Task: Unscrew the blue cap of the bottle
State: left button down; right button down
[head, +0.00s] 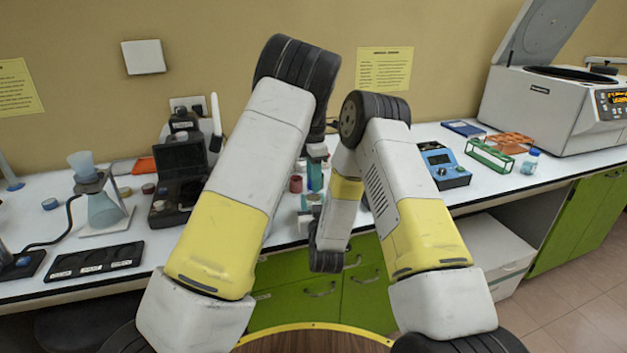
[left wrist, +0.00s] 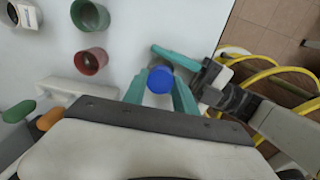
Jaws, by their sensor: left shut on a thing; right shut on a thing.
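The blue cap (left wrist: 160,79) shows from above in the left wrist view, between the teal fingers of my left gripper (left wrist: 160,86), which is shut on it. My right gripper (left wrist: 172,62) reaches in from the right in that view, its teal fingers close beside the cap. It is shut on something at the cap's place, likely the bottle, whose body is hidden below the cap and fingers. In the head view my left gripper (head: 315,176) points down near the bench's front edge, and my arms hide the bottle and cap.
A red cup (left wrist: 91,61) and a dark green cup (left wrist: 90,15) stand near the grippers. A blue device (head: 443,166), a green rack (head: 489,156), a small blue-capped container (head: 530,161) and a centrifuge (head: 545,108) stand right. A black case (head: 180,170) and flask (head: 103,209) stand left.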

pick_arm(q)
jog(key=shift+r, duration=0.15)
dwell(0.4)
jog(key=shift+r, duration=1)
jog(key=shift+r, duration=2)
pick_arm(e)
jog(key=c, duration=0.7)
grip_release()
jog(key=shift+s, duration=0.1)
